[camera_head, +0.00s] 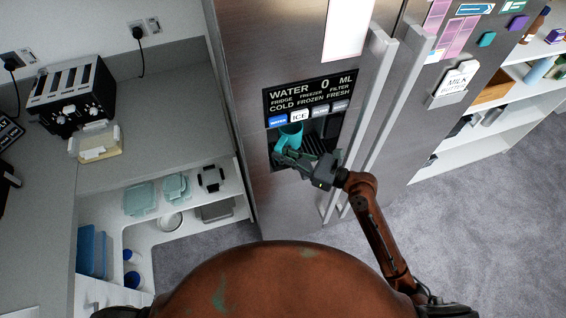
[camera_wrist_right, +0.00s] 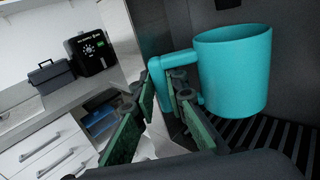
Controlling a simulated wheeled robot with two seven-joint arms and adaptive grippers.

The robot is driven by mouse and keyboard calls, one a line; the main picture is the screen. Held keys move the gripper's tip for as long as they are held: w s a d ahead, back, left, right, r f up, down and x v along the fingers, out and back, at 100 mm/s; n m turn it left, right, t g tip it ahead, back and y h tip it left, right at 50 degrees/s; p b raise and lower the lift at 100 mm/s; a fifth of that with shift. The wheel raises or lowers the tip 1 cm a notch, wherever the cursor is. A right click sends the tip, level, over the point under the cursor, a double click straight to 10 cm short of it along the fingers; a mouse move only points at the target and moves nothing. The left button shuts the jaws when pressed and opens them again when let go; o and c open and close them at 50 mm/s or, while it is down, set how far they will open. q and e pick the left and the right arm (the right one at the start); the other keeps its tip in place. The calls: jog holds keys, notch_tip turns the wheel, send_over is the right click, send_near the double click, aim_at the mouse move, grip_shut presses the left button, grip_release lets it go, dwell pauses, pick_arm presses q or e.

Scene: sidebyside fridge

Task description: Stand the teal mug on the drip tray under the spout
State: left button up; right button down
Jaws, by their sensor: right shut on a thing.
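The teal mug (camera_head: 289,134) is inside the dispenser recess of the fridge, below the control panel. In the right wrist view the mug (camera_wrist_right: 236,72) looks roughly upright with a slight tilt, its handle toward my gripper. My right gripper (camera_head: 292,157) reaches into the recess from the front. Its green-padded fingers, also in the wrist view (camera_wrist_right: 163,84), are shut on the mug's handle. The dark slatted drip tray (camera_wrist_right: 280,137) lies beneath the mug. I cannot tell whether the mug's base touches it. The spout is not clearly visible. My left gripper is out of view.
The control panel (camera_head: 309,98) sits just above the recess. Long fridge door handles (camera_head: 371,110) stand out right of it. A counter with a toaster (camera_head: 72,92) is at left, open shelves (camera_head: 170,217) below it. Grey floor (camera_head: 470,215) is clear at right.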

notch_tip(320, 180, down, 6)
jog(key=shift+w+r+b, duration=0.1)
jog(key=shift+r+b, duration=0.1)
jog(key=shift+b, duration=0.35)
jog(key=shift+f, duration=0.1)
jog(key=c, duration=1.9)
grip_release()
jog(key=shift+c, duration=0.2)
jog(key=b+v, duration=0.1)
jog(key=v, duration=1.1)
jog(key=shift+b, duration=0.3)
